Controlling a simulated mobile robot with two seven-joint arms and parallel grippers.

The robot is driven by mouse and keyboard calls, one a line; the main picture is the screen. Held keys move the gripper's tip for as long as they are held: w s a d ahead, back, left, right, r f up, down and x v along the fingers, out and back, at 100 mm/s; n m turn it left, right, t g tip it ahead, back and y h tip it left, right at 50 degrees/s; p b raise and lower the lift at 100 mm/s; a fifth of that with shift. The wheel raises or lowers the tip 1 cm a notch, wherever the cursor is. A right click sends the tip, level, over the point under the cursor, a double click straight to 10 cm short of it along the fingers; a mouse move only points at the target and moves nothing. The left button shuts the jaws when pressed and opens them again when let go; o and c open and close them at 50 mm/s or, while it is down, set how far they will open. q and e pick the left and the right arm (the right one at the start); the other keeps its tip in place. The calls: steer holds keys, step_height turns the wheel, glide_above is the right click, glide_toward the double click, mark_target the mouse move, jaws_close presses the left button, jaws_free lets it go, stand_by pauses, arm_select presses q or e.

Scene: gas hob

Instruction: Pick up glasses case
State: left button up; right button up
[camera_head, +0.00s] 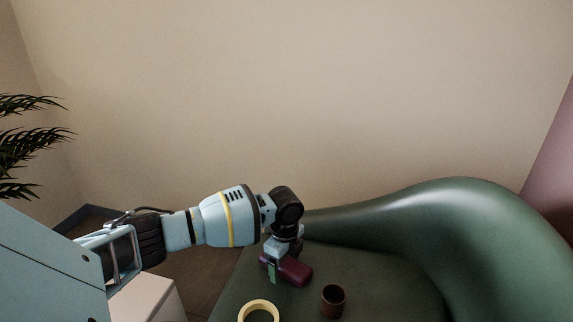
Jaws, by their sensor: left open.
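The glasses case (297,271) looks like a dark red, rounded, elongated object lying on the green seat. My left arm comes in from the left, and my left gripper (274,272) points down at the case. A greenish finger shows in front of the case's left part, and the gripper covers some of that end. The jaws are open around or just above the case; I cannot tell whether they touch it. My right gripper is not in view.
A yellow ring (259,306) and a brown cup (333,300) are on the green seat (390,278) near the case. The sofa's raised back (440,205) curves behind and right. A white block (148,297) stands left, and a plant (22,145) is at the far left.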

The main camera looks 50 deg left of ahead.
arm_select(q)
steer(key=shift+r, duration=0.1)
steer(key=c, duration=1.1)
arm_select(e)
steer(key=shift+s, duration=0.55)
